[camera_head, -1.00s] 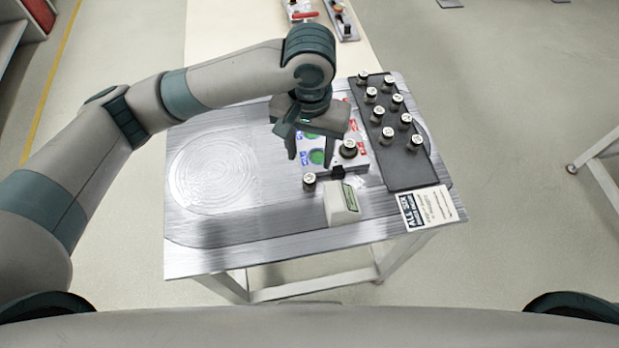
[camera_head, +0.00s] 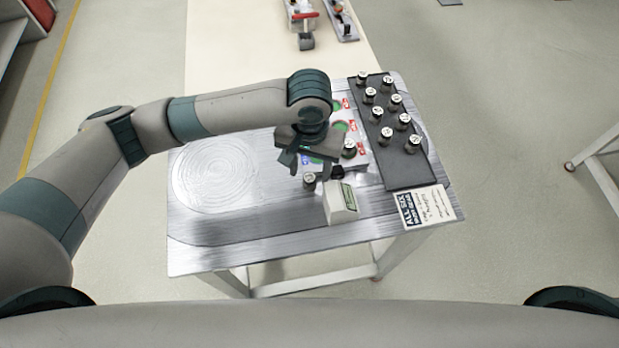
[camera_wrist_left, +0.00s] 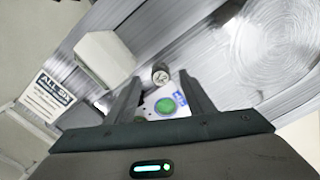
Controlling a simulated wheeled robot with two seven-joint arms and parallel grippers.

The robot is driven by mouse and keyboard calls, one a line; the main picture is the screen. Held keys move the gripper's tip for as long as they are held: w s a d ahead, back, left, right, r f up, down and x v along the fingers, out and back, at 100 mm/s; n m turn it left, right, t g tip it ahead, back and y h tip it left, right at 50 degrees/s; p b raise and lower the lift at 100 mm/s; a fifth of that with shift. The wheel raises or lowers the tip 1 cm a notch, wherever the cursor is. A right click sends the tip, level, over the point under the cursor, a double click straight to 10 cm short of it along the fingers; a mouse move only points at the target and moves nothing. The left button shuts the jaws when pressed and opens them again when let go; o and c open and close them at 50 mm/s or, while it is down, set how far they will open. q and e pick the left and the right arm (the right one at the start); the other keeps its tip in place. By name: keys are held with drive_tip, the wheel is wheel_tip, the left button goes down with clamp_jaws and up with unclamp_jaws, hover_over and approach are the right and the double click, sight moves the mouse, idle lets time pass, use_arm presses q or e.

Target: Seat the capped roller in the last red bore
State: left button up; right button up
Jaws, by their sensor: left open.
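A capped roller (camera_head: 310,180) with a pale top stands on the metal table in front of the bore block (camera_head: 358,164); it also shows in the left wrist view (camera_wrist_left: 160,74). My left gripper (camera_head: 313,165) is open and empty, just behind this roller. In the wrist view the roller is between and slightly beyond the fingertips. The block has green discs, with red labels (camera_head: 351,126) along its right side and blue labels on its left. Another capped roller (camera_head: 349,148) stands on the block by the nearest red label; its depth is unclear. My gripper hides part of the block.
A dark tray (camera_head: 405,172) with several capped rollers stands right of the block. A pale device (camera_head: 340,205) with a green label and a dark tip stands close by the lone roller. A printed card (camera_head: 427,206) lies front right. The table's left side is clear.

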sight(309, 178)
use_arm(q)
wheel_tip(309, 178, down, 3)
drive_tip(key=shift+f+p, duration=0.1)
drive_tip(key=shift+p, duration=0.4)
drive_tip(key=shift+f, duration=0.3)
use_arm(e)
drive_tip(key=shift+a+r, duration=0.35)
drive_tip(key=shift+r, duration=0.4)
use_arm(q)
drive_tip(key=shift+c, duration=0.4)
clamp_jaws()
use_arm(e)
drive_tip(key=shift+d, duration=0.25)
use_arm(q)
drive_tip(key=shift+r, duration=0.2)
use_arm(e)
drive_tip(key=shift+f, duration=0.1)
